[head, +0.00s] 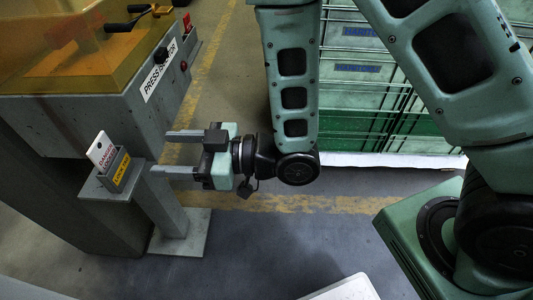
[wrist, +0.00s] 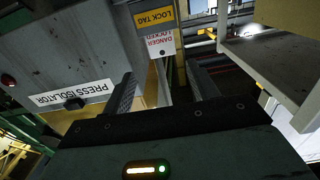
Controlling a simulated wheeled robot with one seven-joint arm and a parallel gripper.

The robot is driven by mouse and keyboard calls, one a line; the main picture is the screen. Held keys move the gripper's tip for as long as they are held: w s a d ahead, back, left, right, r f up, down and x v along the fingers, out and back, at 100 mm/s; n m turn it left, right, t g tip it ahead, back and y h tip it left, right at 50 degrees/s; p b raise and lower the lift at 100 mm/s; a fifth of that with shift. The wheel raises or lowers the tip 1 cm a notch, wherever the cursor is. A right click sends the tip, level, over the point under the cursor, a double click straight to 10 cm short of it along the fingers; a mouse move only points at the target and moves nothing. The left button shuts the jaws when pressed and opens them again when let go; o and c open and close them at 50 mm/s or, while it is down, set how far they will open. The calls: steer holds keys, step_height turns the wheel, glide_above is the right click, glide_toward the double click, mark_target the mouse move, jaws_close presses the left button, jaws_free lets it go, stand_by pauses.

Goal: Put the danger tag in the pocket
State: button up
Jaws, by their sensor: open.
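The danger tag (head: 101,149) is a white card with red lettering and a hole near its top. It stands in the grey pocket (head: 122,169) with the yellow lock tag label, leaning slightly, its lower part hidden by the pocket's front wall. In the wrist view the tag (wrist: 160,43) and the pocket (wrist: 153,17) appear upside down. My gripper (head: 160,153) is open and empty, to the right of the tag and apart from it. In the wrist view my gripper's two fingers (wrist: 159,80) are spread, with the tag beyond them.
The pocket sits on a grey post with a floor plate (head: 180,232). Above stands the grey press isolator box (head: 128,108) with a black knob, a red button and a yellow guard. Stacked green crates (head: 365,95) stand behind my arm.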

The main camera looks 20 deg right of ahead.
steer(key=d+m+g+h, duration=0.2)
steer(key=d+m+h, duration=0.1)
steer(key=d+h, duration=0.7)
steer(key=s+d+r+m+g+h, duration=0.1)
steer(key=s+d+r+g+h, duration=0.1)
steer(key=s, duration=0.4)
steer(key=s+d+r+m+g+h, duration=0.1)
steer(key=s+d+m+g+h, duration=0.1)
steer(key=s+d, duration=0.3)
steer(key=shift+s+r+g+h, duration=0.35)
steer(key=shift+s+g+h, duration=0.15)
steer(key=shift+s+h, duration=0.35)
step_height(320, 180, up, 9)
steer(key=p, duration=0.8)
steer(key=shift+p, duration=0.35)
steer(key=shift+f, duration=0.1)
